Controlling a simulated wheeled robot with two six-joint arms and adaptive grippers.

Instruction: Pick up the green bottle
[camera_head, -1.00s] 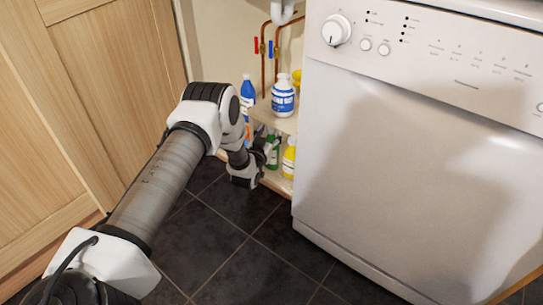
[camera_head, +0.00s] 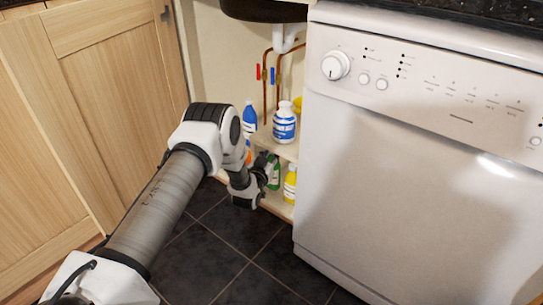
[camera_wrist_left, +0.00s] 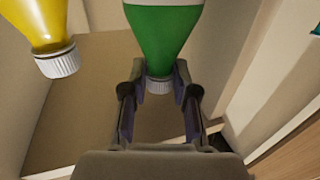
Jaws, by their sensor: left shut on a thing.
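The green bottle (camera_head: 274,172) stands on the lower shelf of the open cupboard, partly hidden behind my left gripper (camera_head: 263,164) in the head view. In the left wrist view the green bottle (camera_wrist_left: 163,30) appears cap down, with a white ribbed cap. The fingers of my left gripper (camera_wrist_left: 159,75) lie on both sides of its neck and cap, shut on it. The bottle's base is outside the wrist view. My right gripper is not in view.
A yellow bottle (camera_head: 290,184) stands close beside the green one. A white and blue bottle (camera_head: 284,124) stands on the upper shelf (camera_head: 282,149), and a blue bottle (camera_head: 249,117) is left of it. The white dishwasher (camera_head: 420,180) bounds the right and a wooden cabinet door (camera_head: 120,90) the left.

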